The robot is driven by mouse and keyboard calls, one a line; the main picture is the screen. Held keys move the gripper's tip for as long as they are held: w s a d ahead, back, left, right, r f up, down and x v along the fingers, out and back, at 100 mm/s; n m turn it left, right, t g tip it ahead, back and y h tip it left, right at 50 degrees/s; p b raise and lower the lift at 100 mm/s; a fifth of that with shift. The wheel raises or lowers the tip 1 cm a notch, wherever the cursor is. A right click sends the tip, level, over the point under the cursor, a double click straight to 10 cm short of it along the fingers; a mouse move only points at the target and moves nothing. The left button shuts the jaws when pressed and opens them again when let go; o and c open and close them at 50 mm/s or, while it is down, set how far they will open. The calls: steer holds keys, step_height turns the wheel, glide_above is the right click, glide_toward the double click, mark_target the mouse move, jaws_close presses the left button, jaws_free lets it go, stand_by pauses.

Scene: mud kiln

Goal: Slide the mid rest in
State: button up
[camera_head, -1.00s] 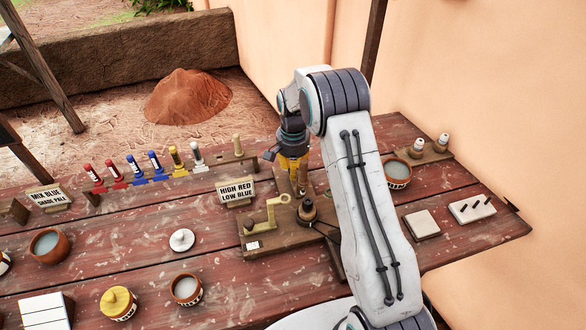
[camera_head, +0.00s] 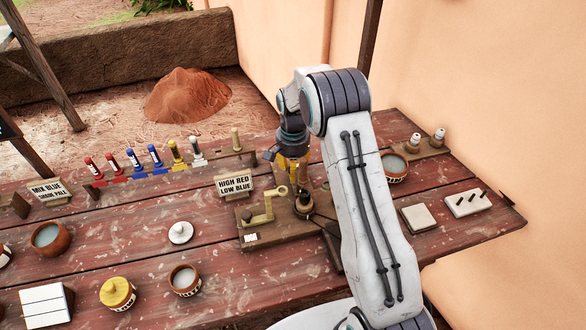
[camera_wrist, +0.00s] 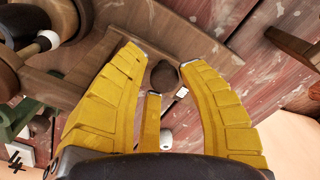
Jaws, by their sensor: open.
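A wooden rig (camera_head: 285,229) stands on the table, with a brass-coloured arm (camera_head: 262,217) and a dark round knob (camera_head: 304,203). I cannot tell for sure which part is the mid rest. My gripper (camera_head: 298,186), with yellow fingers, points down over the far side of the rig. In the wrist view my gripper (camera_wrist: 163,62) is open, its fingers spread either side of a dark rounded knob (camera_wrist: 165,75) in front of a wooden plank (camera_wrist: 185,45). No grip on it shows. My arm hides the right part of the rig.
Behind the rig stand a "HIGH RED LOW BLUE" sign (camera_head: 235,184) and a rack of coloured tubes (camera_head: 150,174). Bowls (camera_head: 184,279) and a yellow-lidded jar (camera_head: 117,292) stand at front left.

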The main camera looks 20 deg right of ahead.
step_height(320, 180, up, 12)
stand_by(0.6)
stand_by(0.4)
